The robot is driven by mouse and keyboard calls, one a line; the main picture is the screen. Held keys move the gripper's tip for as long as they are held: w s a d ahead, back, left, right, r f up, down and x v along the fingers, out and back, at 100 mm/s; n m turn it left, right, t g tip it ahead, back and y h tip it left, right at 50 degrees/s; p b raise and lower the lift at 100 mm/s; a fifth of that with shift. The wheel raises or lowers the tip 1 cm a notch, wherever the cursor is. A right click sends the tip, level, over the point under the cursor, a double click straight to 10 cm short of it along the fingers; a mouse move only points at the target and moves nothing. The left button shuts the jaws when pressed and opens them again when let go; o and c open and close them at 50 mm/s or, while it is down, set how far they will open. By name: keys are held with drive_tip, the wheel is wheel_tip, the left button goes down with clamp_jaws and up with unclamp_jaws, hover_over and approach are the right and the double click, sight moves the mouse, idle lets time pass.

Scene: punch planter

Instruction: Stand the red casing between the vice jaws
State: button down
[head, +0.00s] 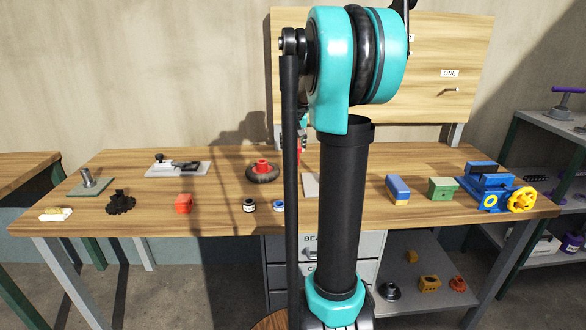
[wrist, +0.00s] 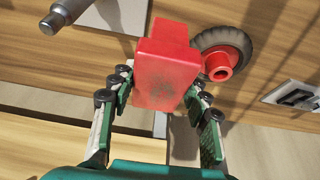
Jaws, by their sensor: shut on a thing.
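The red casing (wrist: 165,68) is a blocky red piece with a narrower upper part and a scuffed face. My gripper (wrist: 163,85) is shut on it, with one green-padded finger on each side. In the head view my arm hides most of the gripper, and only a sliver of red (head: 299,155) shows beside the arm, above the bench. The vice (head: 487,183) is blue with a yellow handwheel and stands at the right end of the bench, well to the right of the gripper. Its jaws are dark on top; the gap between them is hard to make out.
On the wooden bench (head: 340,222) stand a blue block (head: 397,189) and a green block (head: 442,188) left of the vice. An upright wooden board (head: 450,55) stands behind.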

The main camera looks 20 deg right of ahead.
wheel_tip(320, 180, down, 9)
drive_tip(key=shift+f, duration=0.1)
idle(0.4)
drive_tip(key=c, duration=0.7)
unclamp_jaws()
drive_tip(key=shift+c, duration=0.2)
